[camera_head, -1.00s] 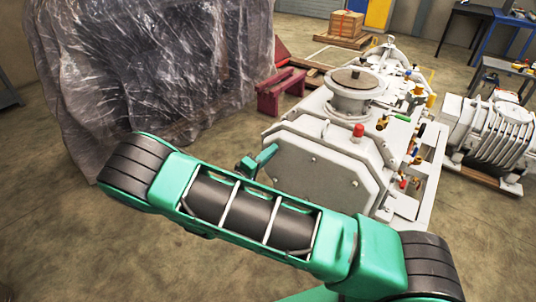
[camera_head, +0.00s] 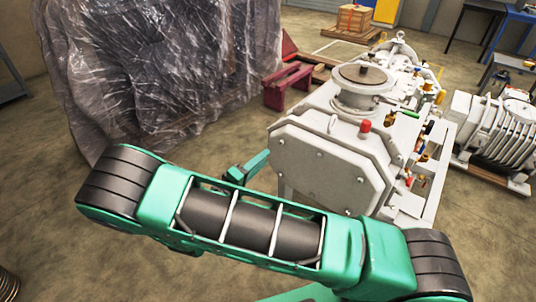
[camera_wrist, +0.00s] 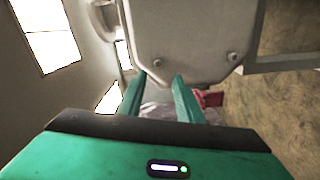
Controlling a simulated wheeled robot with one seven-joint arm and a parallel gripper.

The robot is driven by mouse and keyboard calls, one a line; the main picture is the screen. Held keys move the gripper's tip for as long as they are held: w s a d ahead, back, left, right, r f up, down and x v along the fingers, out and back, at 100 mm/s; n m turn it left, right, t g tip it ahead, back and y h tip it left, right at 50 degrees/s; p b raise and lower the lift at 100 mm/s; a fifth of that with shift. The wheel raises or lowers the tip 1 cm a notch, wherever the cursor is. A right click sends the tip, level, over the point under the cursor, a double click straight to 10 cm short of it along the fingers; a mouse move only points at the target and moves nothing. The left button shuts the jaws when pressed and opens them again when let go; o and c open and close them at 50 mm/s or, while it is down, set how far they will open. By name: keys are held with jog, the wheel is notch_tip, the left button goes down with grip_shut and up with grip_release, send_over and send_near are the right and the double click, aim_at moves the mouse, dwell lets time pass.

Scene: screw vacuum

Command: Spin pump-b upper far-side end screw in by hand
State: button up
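The large white pump (camera_head: 310,125) stands right of centre in the head view, its eight-sided end plate (camera_head: 325,170) facing me. I cannot read a label on it. In the wrist view the plate (camera_wrist: 190,30) fills the top, with one screw (camera_wrist: 157,62) showing beyond and between my fingertips and another screw (camera_wrist: 233,58) further right. My gripper (camera_wrist: 160,78) is open, with nothing between its fingers. The fingertips look apart from the screws. In the head view my gripper (camera_head: 266,155) is small, just left of the plate's left edge, partly hidden by my arm.
A plastic-wrapped bulk (camera_head: 160,70) stands at the left. A red stand (camera_head: 288,86) is behind the pump. A second ribbed white machine (camera_head: 490,135) stands on a pallet at the right.

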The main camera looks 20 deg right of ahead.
jog(key=shift+v, duration=1.15)
